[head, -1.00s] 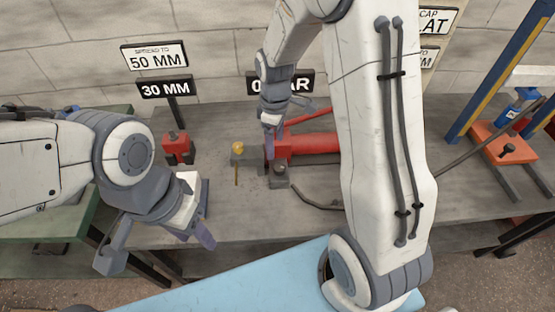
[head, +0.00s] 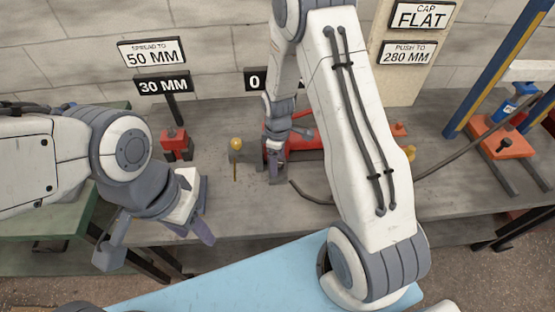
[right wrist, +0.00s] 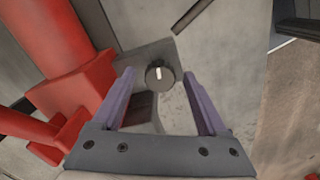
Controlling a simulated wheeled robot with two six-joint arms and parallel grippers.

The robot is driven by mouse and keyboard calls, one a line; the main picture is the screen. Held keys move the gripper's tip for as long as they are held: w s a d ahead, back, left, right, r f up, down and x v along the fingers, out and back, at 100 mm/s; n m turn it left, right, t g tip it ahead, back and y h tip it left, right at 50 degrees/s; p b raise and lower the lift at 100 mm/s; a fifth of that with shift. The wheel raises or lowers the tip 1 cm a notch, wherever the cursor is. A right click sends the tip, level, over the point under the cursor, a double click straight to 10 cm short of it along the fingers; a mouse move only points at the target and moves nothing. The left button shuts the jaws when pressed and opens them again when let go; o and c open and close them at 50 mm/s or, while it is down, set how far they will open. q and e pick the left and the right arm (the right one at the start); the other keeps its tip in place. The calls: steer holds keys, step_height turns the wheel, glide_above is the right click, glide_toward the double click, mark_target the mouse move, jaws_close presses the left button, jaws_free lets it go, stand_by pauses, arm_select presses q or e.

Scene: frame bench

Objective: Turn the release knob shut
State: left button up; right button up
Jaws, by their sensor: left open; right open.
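The release knob (right wrist: 160,74) is a small black round knob with a white pointer line. It sits on a grey block (right wrist: 150,52) beside the red pump (right wrist: 75,75); the line runs nearly up and down in the right wrist view. My right gripper (right wrist: 159,86) is open, with its purple fingers either side of the knob in that view; I cannot tell whether they touch it. In the head view, the right gripper (head: 274,160) hides the knob beside the red pump (head: 305,143). My left gripper (head: 155,240) is open and empty at the bench's front left.
A brass-coloured ball on a stand (head: 236,144) is just left of the right gripper. A red-and-black device (head: 176,145) stands further left. A dark hose (head: 450,160) crosses the bench on the right. Signs (head: 152,53) stand at the back.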

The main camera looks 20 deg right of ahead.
jaws_close()
steer(key=m, duration=0.3)
steer(key=shift+r+m, duration=0.1)
steer(key=shift+m, duration=0.3)
steer(key=m+p, duration=0.1)
steer(key=m, duration=0.7)
steer(key=shift+m, duration=0.4)
steer(key=shift+m+p, duration=0.3)
steer(key=shift+m, duration=1.3)
steer(key=shift+w, duration=0.1)
